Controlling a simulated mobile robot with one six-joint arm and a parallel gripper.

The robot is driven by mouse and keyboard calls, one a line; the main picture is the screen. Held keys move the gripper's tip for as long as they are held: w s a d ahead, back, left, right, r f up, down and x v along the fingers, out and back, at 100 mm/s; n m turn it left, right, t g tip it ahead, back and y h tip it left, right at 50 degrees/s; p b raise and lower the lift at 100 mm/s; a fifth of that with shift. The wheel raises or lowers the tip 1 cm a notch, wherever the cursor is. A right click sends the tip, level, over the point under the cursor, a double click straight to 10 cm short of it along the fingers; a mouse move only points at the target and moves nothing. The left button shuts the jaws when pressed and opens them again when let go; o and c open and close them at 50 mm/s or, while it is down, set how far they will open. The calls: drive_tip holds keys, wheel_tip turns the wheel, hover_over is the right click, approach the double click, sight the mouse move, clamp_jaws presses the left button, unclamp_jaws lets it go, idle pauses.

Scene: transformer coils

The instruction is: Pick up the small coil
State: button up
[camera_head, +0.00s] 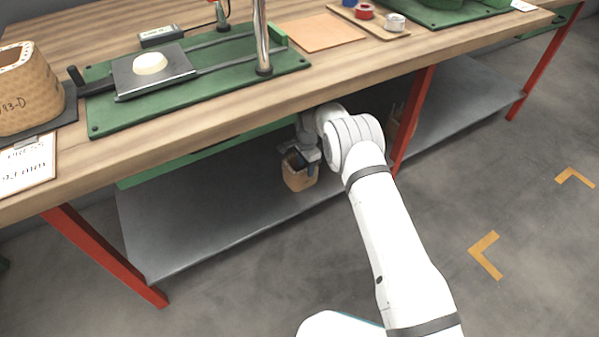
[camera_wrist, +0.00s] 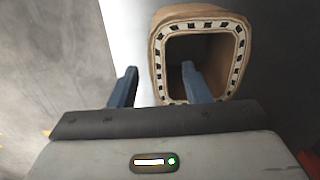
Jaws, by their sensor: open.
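A small tan coil (camera_head: 297,181) with a hollow core is on the grey lower shelf under the bench, near its front edge. In the wrist view the coil (camera_wrist: 158,58) shows its pale rim with dark marks around a rounded square opening. My gripper (camera_head: 304,160) is open at the coil's top. In the wrist view my gripper (camera_wrist: 160,84) has its left finger outside the coil's left wall and its right finger over or in the opening. I cannot tell how deep the fingers reach or whether they touch the wall.
The wooden bench top (camera_head: 200,118) overhangs the shelf (camera_head: 190,225). A red leg (camera_head: 412,115) stands right of my arm, with another brownish thing partly hidden behind it. A larger coil (camera_head: 28,92) and a green press base (camera_head: 105,122) are on the bench. The floor in front is clear.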

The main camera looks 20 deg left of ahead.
drive_tip(key=f+b, duration=0.1)
drive_tip(key=f, duration=0.1)
drive_tip(key=f+b, duration=0.1)
drive_tip(key=f, duration=0.2)
drive_tip(key=shift+d+f+b, duration=0.2)
drive_tip(key=shift+f+b, duration=0.05)
drive_tip(key=shift+b, duration=0.05)
drive_tip(key=shift+r, duration=0.1)
drive_tip(key=shift+c, duration=0.2)
clamp_jaws()
